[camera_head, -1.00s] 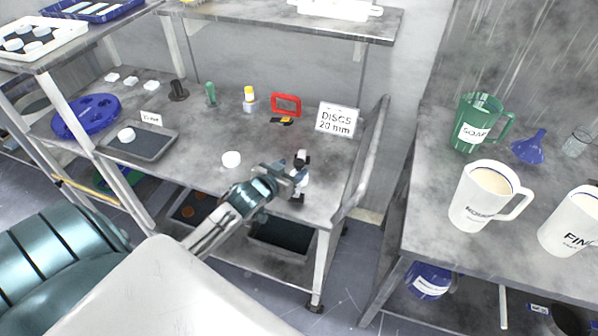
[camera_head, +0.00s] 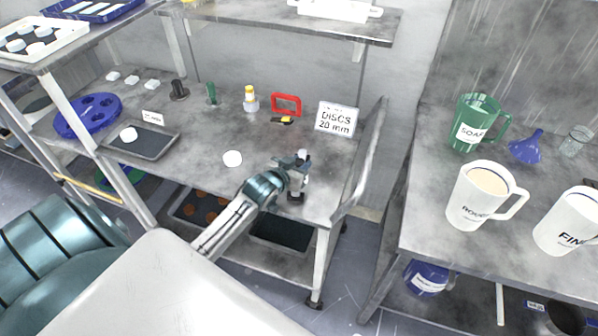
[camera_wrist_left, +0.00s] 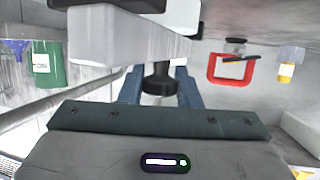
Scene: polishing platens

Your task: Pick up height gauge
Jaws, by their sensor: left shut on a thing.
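The height gauge (camera_head: 303,156) is a small upright instrument with a dark base and pale upper part, at the front right of the grey bench. My left gripper (camera_head: 295,179) is shut on it at mid height and hides much of it in the head view. In the left wrist view a dark knob-like part of the gauge (camera_wrist_left: 158,78) sits between the blue fingers, with a pale block close to the camera. I cannot tell if its base touches the bench. My right gripper is not in view.
A white puck (camera_head: 232,158) lies left of the gripper. The "DISCS 20 mm" sign (camera_head: 337,118), red frame (camera_head: 286,103) and yellow-capped bottle (camera_head: 250,99) stand behind. A bench rail (camera_head: 362,165) runs close on the right. Mugs (camera_head: 484,194) stand on the right-hand table.

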